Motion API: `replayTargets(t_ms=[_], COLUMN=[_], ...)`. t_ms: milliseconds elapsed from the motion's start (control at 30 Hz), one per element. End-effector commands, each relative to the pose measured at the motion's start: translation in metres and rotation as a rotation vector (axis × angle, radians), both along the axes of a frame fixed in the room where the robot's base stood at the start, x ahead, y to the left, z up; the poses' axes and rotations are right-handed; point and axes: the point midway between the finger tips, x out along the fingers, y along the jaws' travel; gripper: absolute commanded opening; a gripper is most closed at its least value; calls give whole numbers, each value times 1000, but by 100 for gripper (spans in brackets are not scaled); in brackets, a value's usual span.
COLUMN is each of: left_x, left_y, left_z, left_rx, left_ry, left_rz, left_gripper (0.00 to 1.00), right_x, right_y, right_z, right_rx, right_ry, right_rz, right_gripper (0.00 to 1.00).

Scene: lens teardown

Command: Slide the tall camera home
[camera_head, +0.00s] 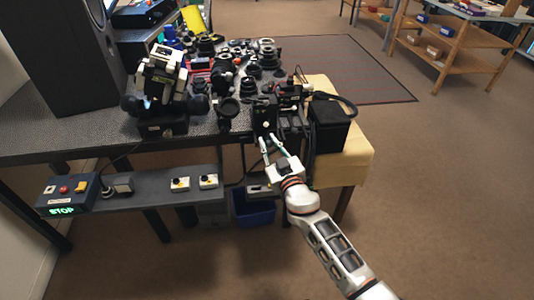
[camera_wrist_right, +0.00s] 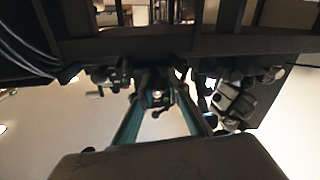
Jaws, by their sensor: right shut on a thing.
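A dark, upright, boxy device (camera_head: 264,112), which looks like the tall camera, stands at the front right edge of the black table among other dark gear. My right gripper (camera_head: 270,138) reaches up to its front face from below. The gripper is shut on a small part at that front, too small and dark to make out. In the right wrist view the two greenish fingers (camera_wrist_right: 158,104) converge on a dark body (camera_wrist_right: 157,85) with a small bright round spot. Where the camera's home place lies I cannot tell. My left gripper is not in view.
A black box (camera_head: 328,126) stands on a yellow block (camera_head: 358,152) right of the camera. A white and black machine (camera_head: 162,78) and several lenses (camera_head: 224,76) crowd the black table (camera_head: 60,143). A lower shelf (camera_head: 148,188) holds switches and a STOP box (camera_head: 66,194).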

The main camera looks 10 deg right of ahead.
Motion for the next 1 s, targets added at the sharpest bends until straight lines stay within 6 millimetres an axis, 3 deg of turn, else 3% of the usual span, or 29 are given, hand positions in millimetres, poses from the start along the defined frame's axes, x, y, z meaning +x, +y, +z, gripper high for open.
replayTargets(t_ms=[367, 400, 467, 800, 1000], left_x=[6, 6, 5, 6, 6], left_y=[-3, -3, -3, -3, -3], left_z=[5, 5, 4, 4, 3], left_rx=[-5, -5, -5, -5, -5], left_ry=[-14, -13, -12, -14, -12], left_rz=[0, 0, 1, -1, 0], left_gripper=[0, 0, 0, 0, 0], right_x=[4, 4, 4, 3, -12], right_y=[1, 1, 1, 1, -3], right_z=[-2, -2, -2, -1, -2], right_rx=[2, 2, 2, 2, 1], right_ry=[4, 4, 4, 2, 3], right_rz=[3, 3, 2, 3, 2], right_gripper=[0, 22, 33, 33, 33])
